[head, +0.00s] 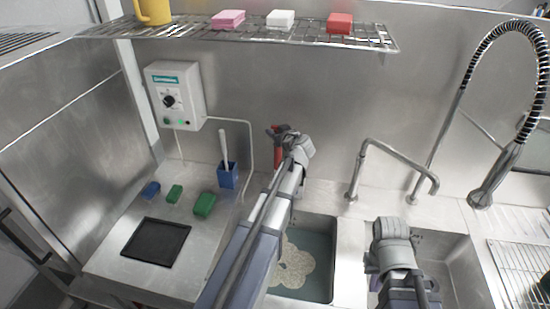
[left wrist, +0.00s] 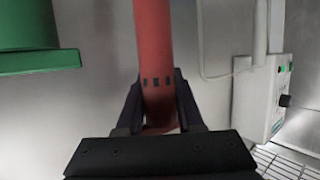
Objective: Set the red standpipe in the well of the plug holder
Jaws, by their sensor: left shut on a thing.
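The red standpipe (head: 277,152) is upright near the back steel wall in the head view, above the rear of the sink counter. My left gripper (head: 281,131) is shut on it. In the left wrist view the red tube (left wrist: 155,60), with a row of dark marks, stands between the two black fingers (left wrist: 160,105). A green flanged piece (left wrist: 30,35) shows at the upper left of that view, apart from the tube; I cannot tell whether it is the plug holder. The well is not visible. My right arm's wrist (head: 390,245) is over the right basin; its fingertips are hidden.
A control box (head: 174,95) hangs on the wall. A faucet (head: 362,170) rises right of the left arm. A wire shelf (head: 255,27) is above.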

